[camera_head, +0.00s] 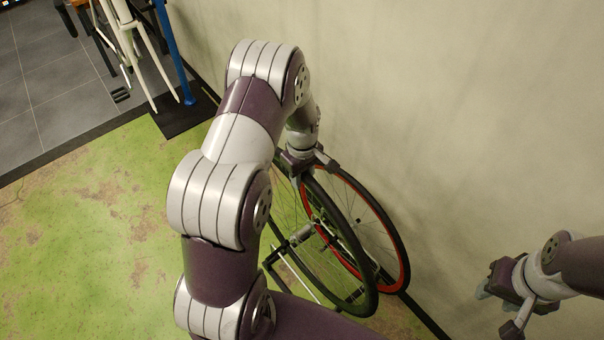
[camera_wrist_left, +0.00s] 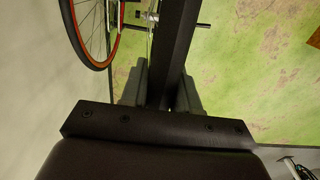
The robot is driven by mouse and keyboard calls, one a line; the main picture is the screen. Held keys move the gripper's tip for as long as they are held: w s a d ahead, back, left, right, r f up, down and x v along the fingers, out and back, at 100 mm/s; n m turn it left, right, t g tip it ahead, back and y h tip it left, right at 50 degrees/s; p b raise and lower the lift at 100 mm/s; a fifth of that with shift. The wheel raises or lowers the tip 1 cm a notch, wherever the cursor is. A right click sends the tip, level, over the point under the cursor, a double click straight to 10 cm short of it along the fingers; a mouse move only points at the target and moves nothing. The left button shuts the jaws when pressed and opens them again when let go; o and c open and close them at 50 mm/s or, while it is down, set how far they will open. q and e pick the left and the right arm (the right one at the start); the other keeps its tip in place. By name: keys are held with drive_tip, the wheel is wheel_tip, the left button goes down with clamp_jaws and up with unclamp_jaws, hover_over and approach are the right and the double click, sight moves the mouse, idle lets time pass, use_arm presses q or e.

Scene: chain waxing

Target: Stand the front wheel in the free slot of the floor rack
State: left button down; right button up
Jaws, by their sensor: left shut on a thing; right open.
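The front wheel (camera_head: 371,278), with a dark tyre, stands roughly upright near the wall. My left gripper (camera_head: 303,172) is shut on the top of its tyre. In the left wrist view the tyre (camera_wrist_left: 174,45) runs between the two grey fingers (camera_wrist_left: 160,90). The floor rack (camera_head: 283,262), of thin metal bars, shows partly beside and behind the wheel. Whether the wheel's bottom sits in a slot cannot be told. My right gripper (camera_head: 507,300) is open and empty at the lower right, apart from the wheel.
A second wheel with a red rim (camera_head: 401,255) stands right behind, close to the wall; it also shows in the left wrist view (camera_wrist_left: 83,38). A pale frame on a blue-post stand (camera_head: 174,50) is at the upper left. The green floor (camera_head: 90,235) at left is clear.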

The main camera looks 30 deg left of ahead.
use_arm(q)
drive_tip(key=b, duration=0.3)
hover_over(302, 229)
drive_tip(key=shift+f, duration=2.55)
wheel_tip(302, 229, down, 10)
drive_tip(key=b, duration=0.7)
drive_tip(key=shift+s+d+f, duration=0.1)
drive_tip(key=shift+f+b, duration=3.55)
drive_tip(key=shift+f, duration=1.4)
